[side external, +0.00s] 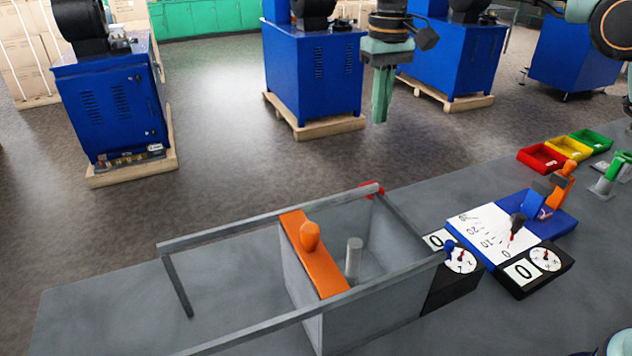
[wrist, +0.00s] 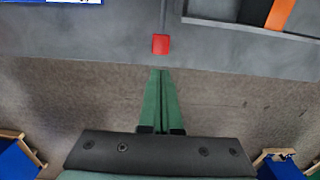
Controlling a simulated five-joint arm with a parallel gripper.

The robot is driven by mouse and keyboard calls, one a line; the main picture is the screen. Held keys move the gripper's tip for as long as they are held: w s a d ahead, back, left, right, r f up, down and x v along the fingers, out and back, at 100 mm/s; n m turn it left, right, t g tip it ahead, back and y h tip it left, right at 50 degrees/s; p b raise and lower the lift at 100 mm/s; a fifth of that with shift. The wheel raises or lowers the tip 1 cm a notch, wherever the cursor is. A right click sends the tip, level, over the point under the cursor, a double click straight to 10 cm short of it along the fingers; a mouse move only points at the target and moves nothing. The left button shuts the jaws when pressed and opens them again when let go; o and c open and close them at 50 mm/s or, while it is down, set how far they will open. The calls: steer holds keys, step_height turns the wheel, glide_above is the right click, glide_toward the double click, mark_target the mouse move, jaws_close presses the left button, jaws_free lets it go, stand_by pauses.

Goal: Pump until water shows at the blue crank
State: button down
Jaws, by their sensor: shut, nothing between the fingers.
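A small blue crank (side external: 449,247) stands by a black dial box (side external: 455,280) with a white round dial and a card reading 0. No water is visible there. Left of it is a grey open tank (side external: 400,300) with long rails. An orange bar (side external: 318,255) with an orange knob lies across it, and a grey post (side external: 354,258) stands inside. A red piece (side external: 372,190) sits at the tank's far corner; in the wrist view a red block (wrist: 160,44) lies just beyond my fingertips. My green gripper (side external: 379,120) is shut and empty, above and behind the tank, touching nothing.
A blue stand (side external: 563,217) with a white scale and an orange lever (side external: 562,185) is right of the tank. A second dial box (side external: 535,272) is in front. Red, yellow and green bins (side external: 541,157) are at the back right. Blue cabinets on pallets (side external: 315,75) stand on the floor behind.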

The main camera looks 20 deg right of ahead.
steer(key=shift+f, duration=0.15)
step_height(320, 180, down, 14)
steer(key=shift+r, duration=0.1)
stand_by(0.5)
stand_by(0.3)
